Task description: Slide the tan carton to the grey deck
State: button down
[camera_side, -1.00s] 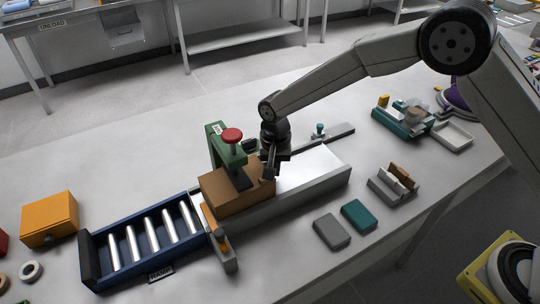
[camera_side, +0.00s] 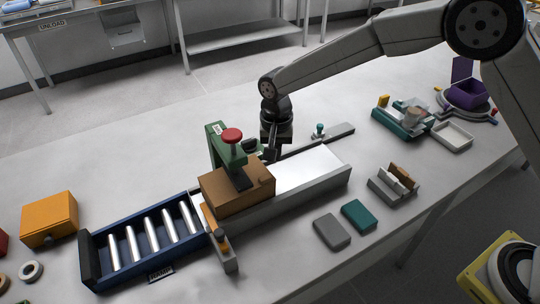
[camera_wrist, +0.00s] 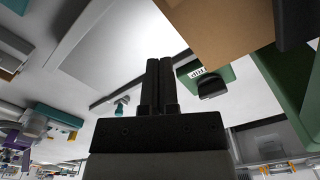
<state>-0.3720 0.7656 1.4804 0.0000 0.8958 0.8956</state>
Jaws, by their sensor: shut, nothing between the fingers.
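The tan carton (camera_side: 236,190) sits at the left end of a light grey deck (camera_side: 312,168) with low side rails. A green clamp (camera_side: 217,145) with a red knob (camera_side: 232,135) stands behind the carton, its dark foot over the carton's top; whether it presses cannot be told. My gripper (camera_side: 271,153) is shut and empty, pointing down beside the carton's far right corner. In the wrist view its closed fingers (camera_wrist: 158,82) show in the middle, apart in the picture from the carton (camera_wrist: 222,28) at the upper right. The green clamp also shows there.
A blue roller tray (camera_side: 88,258) adjoins the carton's left side. An orange latch block (camera_side: 215,238) stands at its front corner. Grey (camera_side: 331,231) and teal (camera_side: 359,215) blocks lie in front of the deck. The deck right of the carton is clear.

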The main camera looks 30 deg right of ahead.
jog(key=shift+r, duration=2.45)
